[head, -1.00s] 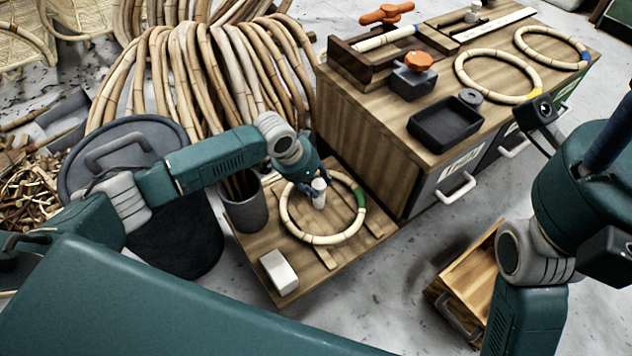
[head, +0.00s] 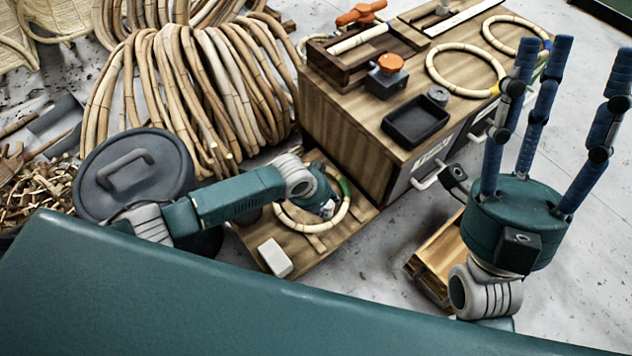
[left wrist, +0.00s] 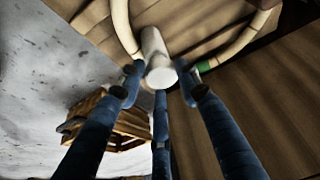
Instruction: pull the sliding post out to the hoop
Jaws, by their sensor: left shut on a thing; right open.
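The sliding post (left wrist: 154,45) is a pale cylinder in the left wrist view, with its rounded end toward the camera. My left gripper (left wrist: 160,78) has its blue fingers shut around that end. In the head view my left gripper (head: 326,208) is low over the right part of the hoop (head: 300,223) and hides the post. The hoop is pale jointed rattan with a green band (head: 345,187). My right gripper (head: 568,80) is open and empty, fingers up.
The hoop lies on a low wooden board (head: 350,228) with a white block (head: 274,257). A cabinet (head: 345,130) with a black tray (head: 415,121) stands behind. A lidded bin (head: 133,175) is at left, an open wooden box (head: 436,252) at right.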

